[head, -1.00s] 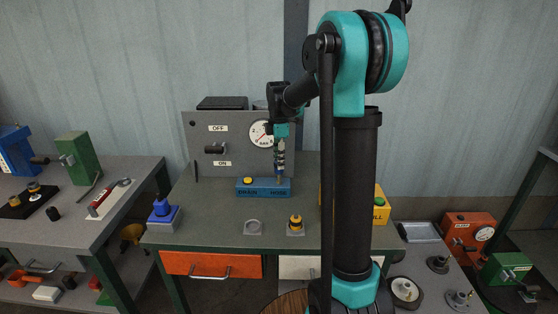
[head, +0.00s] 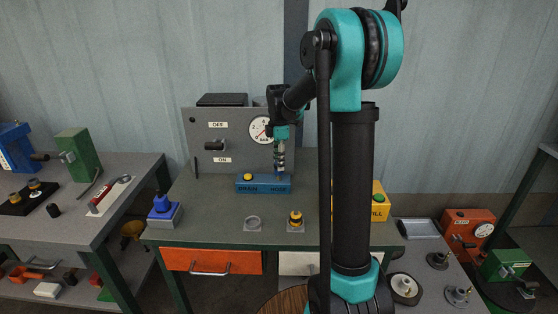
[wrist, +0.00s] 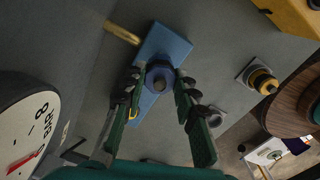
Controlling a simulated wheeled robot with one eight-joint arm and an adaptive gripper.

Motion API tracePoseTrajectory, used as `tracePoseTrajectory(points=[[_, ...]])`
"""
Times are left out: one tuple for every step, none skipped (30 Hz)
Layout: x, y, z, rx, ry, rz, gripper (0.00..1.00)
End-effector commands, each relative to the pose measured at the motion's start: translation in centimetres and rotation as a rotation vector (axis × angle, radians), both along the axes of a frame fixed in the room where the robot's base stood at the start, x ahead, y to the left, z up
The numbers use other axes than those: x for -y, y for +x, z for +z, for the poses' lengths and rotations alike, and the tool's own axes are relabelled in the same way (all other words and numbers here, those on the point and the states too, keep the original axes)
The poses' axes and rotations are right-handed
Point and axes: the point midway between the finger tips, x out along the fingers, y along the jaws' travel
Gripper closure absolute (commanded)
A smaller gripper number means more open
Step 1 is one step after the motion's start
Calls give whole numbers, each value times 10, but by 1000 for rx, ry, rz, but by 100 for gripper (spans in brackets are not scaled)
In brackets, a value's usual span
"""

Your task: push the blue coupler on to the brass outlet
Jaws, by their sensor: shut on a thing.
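My gripper (head: 280,168) is shut on the blue coupler, a dark blue ring (wrist: 159,76) between the fingertips in the wrist view. My gripper points down over the right part of a blue block (head: 262,188) lettered DRAIN HOSE, with a yellow button (head: 248,177) at its left end. The block also shows below the coupler in the wrist view (wrist: 168,43). A brass rod (wrist: 123,33) lies beside the block there; I cannot tell if it is the outlet. Whatever is directly under the coupler is hidden, so I cannot tell whether they touch.
A grey panel (head: 208,132) with a lever and a gauge (head: 258,128) stands close behind my gripper. A black and yellow fitting (head: 295,219) and a grey ring (head: 252,223) sit on the front of the bench. A yellow box (head: 379,203) stands at the right.

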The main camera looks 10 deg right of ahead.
Motion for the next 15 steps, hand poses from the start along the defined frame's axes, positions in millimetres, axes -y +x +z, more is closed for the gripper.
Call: tracePoseTrajectory(points=[[0, 0, -1, 0, 0, 0, 100], [0, 0, -2, 0, 0, 0, 100], [0, 0, -3, 0, 0, 0, 100], [0, 0, -4, 0, 0, 0, 100], [0, 0, -4, 0, 0, 0, 100], [0, 0, -5, 0, 0, 0, 100], [0, 0, -6, 0, 0, 0, 100], [0, 0, -7, 0, 0, 0, 100], [0, 0, -6, 0, 0, 0, 100], [0, 0, -6, 0, 0, 0, 100], [0, 0, -6, 0, 0, 0, 100], [0, 0, -6, 0, 0, 0, 100], [0, 0, -6, 0, 0, 0, 100], [0, 0, -6, 0, 0, 0, 100], [0, 0, -6, 0, 0, 0, 68]])
